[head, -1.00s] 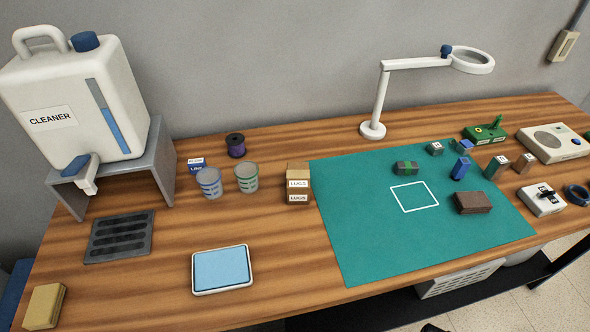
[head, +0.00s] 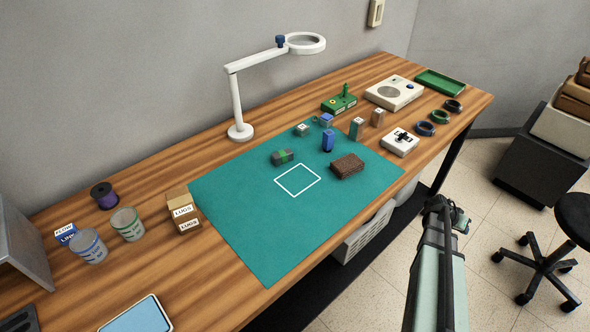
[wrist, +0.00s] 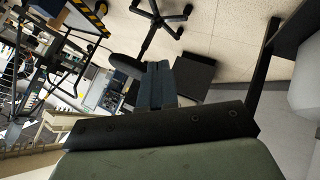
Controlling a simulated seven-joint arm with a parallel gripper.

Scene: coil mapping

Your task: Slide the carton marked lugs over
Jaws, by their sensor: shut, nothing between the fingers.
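The carton marked LUGS (head: 180,199) is a small brown box on the wooden bench top in the head view. It stands upright just left of the green mat (head: 240,235), with white LUGS labels on it. My gripper (wrist: 157,88) shows in the wrist view as dark fingers, shut and empty, pointing out over the floor, away from the bench. Part of my arm (head: 436,270) shows in the head view off the bench's front edge, well right of the carton. The carton is not in the wrist view.
Two grey tins (head: 128,224) and a purple spool (head: 104,195) stand left of the carton. A blue-topped tray (head: 138,318) lies in front. The magnifier lamp (head: 240,131) stands behind the mat. Small blocks and a brown block (head: 347,166) sit on the mat. A stool (head: 545,262) is on the floor.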

